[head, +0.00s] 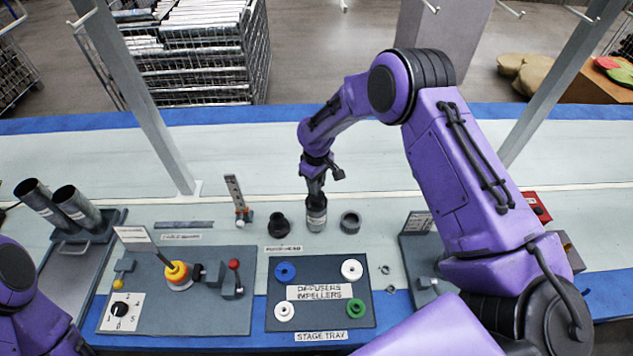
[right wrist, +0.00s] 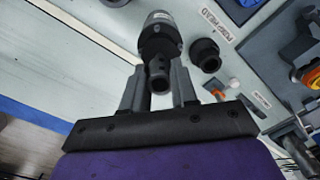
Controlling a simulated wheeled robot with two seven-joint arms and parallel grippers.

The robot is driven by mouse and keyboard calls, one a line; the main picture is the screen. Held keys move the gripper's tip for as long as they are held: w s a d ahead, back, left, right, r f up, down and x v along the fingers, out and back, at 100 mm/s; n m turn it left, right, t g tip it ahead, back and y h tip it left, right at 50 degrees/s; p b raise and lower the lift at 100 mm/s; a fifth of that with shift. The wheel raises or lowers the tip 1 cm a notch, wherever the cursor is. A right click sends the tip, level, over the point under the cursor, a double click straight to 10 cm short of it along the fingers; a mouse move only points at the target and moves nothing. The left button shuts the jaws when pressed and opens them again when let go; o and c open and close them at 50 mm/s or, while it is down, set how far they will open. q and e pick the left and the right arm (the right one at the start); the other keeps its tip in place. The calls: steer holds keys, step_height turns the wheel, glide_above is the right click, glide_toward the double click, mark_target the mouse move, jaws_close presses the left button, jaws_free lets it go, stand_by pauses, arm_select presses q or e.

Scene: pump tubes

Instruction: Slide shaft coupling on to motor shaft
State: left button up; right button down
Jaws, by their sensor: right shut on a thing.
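My right gripper (head: 315,186) points down over the grey cylindrical motor (head: 316,216), which stands upright on the bench. In the right wrist view the gripper (right wrist: 160,90) is shut on a small dark cylinder with a hole in its end, the shaft coupling (right wrist: 159,73). The coupling is in line with the motor (right wrist: 160,36), at the motor's narrow dark end. The motor shaft is hidden, so I cannot tell whether the coupling is around it or just above it. My left arm shows at the lower left; its gripper is out of view.
A black flanged part (head: 279,225) stands close left of the motor and a dark ring (head: 350,222) close right. The stage tray (head: 300,318) with coloured impellers lies in front. A control panel (head: 222,318) is at left. Two tubes (head: 58,205) lean in a holder. The bench behind is clear.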

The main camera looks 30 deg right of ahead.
steer(key=shift+f+b, duration=0.65)
steer(key=shift+f, duration=0.35)
steer(key=c, duration=0.8)
jaws_free()
step_height(320, 180, up, 11)
steer(key=shift+f+b, duration=0.2)
steer(key=shift+b, duration=0.9)
